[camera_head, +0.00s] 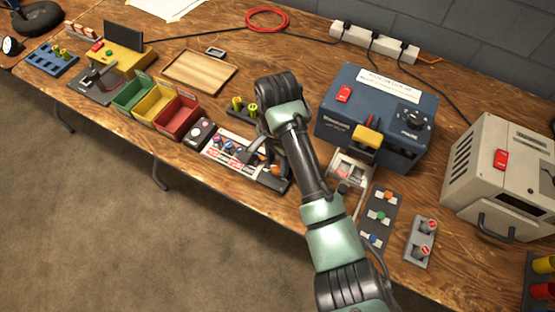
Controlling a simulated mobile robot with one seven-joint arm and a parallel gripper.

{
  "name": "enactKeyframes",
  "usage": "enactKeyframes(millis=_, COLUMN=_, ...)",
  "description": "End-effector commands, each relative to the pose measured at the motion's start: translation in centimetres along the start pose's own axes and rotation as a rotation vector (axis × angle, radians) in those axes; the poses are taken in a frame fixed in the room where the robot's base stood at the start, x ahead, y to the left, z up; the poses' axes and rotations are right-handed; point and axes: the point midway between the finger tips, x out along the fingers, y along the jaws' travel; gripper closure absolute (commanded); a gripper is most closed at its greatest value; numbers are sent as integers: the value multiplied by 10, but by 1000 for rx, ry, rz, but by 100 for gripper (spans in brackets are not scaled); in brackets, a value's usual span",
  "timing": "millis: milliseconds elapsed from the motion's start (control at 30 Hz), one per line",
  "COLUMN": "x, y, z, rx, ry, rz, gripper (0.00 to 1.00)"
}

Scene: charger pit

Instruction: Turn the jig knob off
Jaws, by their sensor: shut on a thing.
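The jig board (226,158), pale with dark ends and red and blue parts, lies near the front edge of the table, left of my arm. My gripper (262,154) reaches down over the right part of this board. Its jaws are small in the view and partly covered by my wrist. They are shut on what appears to be the jig knob, which is mostly hidden between them. I cannot tell which way the knob points.
A blue box (335,117) with a black dial and red switch stands right of my arm. Green, yellow and red bins (176,122) stand left of the board. A beige case (470,165) is far right. A wooden tray (200,72) lies behind the bins.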

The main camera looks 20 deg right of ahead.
Motion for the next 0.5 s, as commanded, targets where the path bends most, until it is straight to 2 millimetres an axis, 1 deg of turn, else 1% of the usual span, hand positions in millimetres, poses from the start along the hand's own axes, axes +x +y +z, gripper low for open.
enactKeyframes(millis=267, x=-5, y=1, z=1, rx=-108, ry=-4, rz=3, gripper=100)
enactKeyframes(millis=500, x=-6, y=1, z=1, rx=-306, ry=-5, rz=3, gripper=100)
